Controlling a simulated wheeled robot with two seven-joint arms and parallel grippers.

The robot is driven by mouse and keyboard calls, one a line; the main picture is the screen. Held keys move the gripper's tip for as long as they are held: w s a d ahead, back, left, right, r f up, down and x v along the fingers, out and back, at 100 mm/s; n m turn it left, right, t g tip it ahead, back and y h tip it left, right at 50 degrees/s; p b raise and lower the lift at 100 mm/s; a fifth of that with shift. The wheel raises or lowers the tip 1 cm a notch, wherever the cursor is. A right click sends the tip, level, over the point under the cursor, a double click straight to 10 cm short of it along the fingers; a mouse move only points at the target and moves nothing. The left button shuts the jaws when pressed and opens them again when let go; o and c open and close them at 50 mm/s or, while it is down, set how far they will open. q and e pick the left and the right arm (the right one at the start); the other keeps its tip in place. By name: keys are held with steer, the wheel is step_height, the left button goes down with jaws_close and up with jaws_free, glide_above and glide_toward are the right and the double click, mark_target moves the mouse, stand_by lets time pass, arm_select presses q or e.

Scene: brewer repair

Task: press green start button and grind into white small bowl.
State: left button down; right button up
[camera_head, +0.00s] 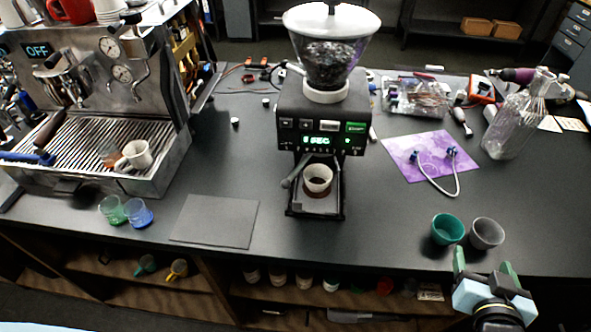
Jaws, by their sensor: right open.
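The black coffee grinder (322,92) stands at the middle of the counter, with dark beans in its clear, white-lidded hopper (330,55). The green start button (355,127) is at the right of its front panel, and the display (317,140) is lit green. The white small bowl (317,176) sits under the grinder's outlet on its base; something brown shows at its lower part. My right gripper (483,264) is at the lower right, open and empty, in front of the counter edge and well away from the button and bowl. My left gripper is out of view.
A teal cup (447,229) and a grey cup (487,233) stand just beyond my right gripper. An espresso machine (95,100) fills the left. A purple mat (424,165) with a cable and a glass bottle (514,125) are at right. Counter around the grinder's front is clear.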

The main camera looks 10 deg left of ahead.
stand_by(0.6)
steer(key=s+a+f+n+g+y+b, duration=0.1)
steer(key=s+a+f+g, duration=0.15)
steer(key=f, duration=0.85)
steer(key=s+a+f+n+g+y+b, duration=0.15)
steer(key=s+f, duration=0.25)
steer(key=f, duration=0.7)
steer(key=s+a+f+g+b, duration=0.1)
steer(key=s+f+g, duration=0.2)
steer(key=f, duration=0.8)
steer(key=s+d+f+n+g+b, duration=0.1)
steer(key=s+f+g, duration=0.2)
steer(key=s+f, duration=0.6)
steer(key=s+d+f+n+g+b, duration=0.1)
steer(key=s+f+g+b, duration=0.1)
steer(key=s+f, duration=0.8)
steer(key=s, duration=0.4)
steer(key=shift+s+d+f+g, duration=0.3)
steer(key=shift+s+d+g, duration=0.05)
steer(key=shift+s+g, duration=0.05)
